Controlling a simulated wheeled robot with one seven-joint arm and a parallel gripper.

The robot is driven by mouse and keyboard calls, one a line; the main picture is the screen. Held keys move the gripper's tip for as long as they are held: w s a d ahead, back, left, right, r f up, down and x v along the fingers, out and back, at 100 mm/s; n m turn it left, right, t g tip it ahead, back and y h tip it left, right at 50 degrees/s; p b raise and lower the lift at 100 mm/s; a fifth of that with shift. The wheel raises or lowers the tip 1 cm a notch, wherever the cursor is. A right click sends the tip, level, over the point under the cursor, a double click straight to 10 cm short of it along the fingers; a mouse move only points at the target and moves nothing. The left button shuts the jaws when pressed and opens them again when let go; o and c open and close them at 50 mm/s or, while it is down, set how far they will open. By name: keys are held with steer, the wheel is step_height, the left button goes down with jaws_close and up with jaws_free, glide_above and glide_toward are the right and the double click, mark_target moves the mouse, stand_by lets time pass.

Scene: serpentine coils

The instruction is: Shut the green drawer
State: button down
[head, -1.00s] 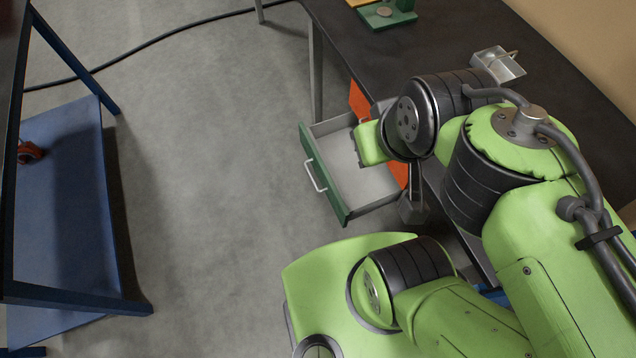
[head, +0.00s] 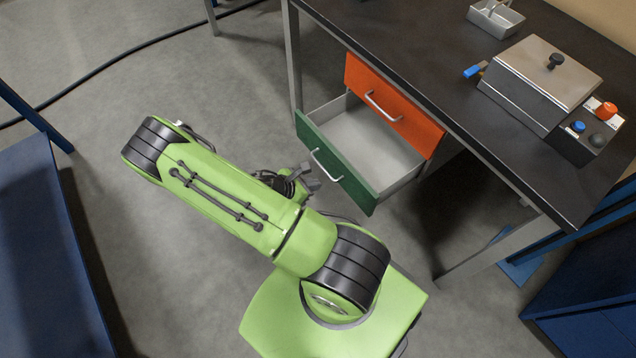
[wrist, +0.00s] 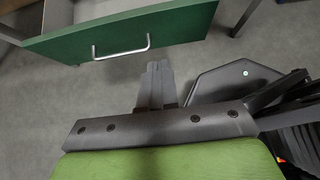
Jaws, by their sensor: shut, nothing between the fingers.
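The green drawer (head: 335,163) stands pulled out below the orange drawer (head: 393,103) under the dark workbench. Its grey inside looks empty in the head view. Its front and silver handle also show at the top of the wrist view, where the green front (wrist: 165,30) lies ahead of the fingers. My gripper (head: 313,180) is in front of the drawer, close to the handle and apparently apart from it. In the wrist view my gripper (wrist: 158,66) has its fingers together with nothing between them.
On the workbench (head: 420,50) stand a metal box with a lid (head: 550,65), a control box with buttons (head: 590,128) and a small metal tray (head: 496,18). A blue table (head: 45,250) is at the left.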

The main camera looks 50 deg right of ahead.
steer(key=b, duration=0.2)
glide_toward(351, 175)
step_height(351, 175, down, 4)
steer(key=d, duration=0.1)
steer(key=s+d+b, duration=0.1)
steer(key=d, duration=0.1)
steer(key=shift+d+f, duration=0.1)
steer(key=shift+d, duration=0.55)
steer(key=shift+s+d, duration=0.1)
